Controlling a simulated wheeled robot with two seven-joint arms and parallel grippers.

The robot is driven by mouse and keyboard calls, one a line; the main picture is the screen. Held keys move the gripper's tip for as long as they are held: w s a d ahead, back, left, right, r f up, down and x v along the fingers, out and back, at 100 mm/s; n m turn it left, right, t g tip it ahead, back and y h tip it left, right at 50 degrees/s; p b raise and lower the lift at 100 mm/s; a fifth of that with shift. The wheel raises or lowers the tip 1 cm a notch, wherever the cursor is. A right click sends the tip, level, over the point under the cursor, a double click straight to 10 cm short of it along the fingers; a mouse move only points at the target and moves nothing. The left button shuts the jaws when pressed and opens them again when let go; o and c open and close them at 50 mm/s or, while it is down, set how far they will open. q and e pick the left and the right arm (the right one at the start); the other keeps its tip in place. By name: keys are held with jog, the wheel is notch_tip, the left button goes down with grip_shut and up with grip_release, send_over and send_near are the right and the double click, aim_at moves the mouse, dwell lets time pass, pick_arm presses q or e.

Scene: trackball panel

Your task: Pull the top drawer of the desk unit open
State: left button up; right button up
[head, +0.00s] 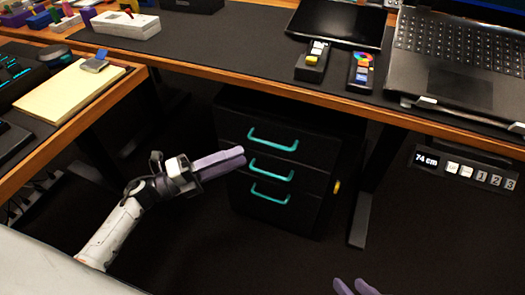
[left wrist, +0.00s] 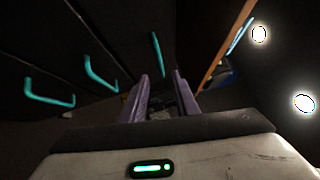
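The black desk unit (head: 318,200) stands under the desk with three teal handles on its front, and its drawers look shut. The top handle (head: 272,139) also shows in the left wrist view (left wrist: 157,55), ahead of the gap between my fingers. The middle handle (head: 270,169) and bottom handle (head: 269,195) are below it. My left gripper (head: 243,157) has purple fingers, spread apart and empty in the left wrist view (left wrist: 160,82). It is just left of the handles, apparently not touching the top one. Only the purple fingertips of my right gripper (head: 355,287) show, apart, at the bottom edge.
The desk's wooden front edge (head: 290,92) runs above the unit. A desk leg (head: 365,205) stands to the right, and a button panel reading 74 cm (head: 465,170) hangs under the desk. A side desk (head: 65,128) is at the left. The dark floor before the unit is clear.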

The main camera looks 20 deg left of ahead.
aim_at(263, 147)
pick_arm(q)
jog(key=b+x, duration=0.1)
jog(key=x, duration=0.7)
jog(key=shift+w, duration=0.1)
grip_shut()
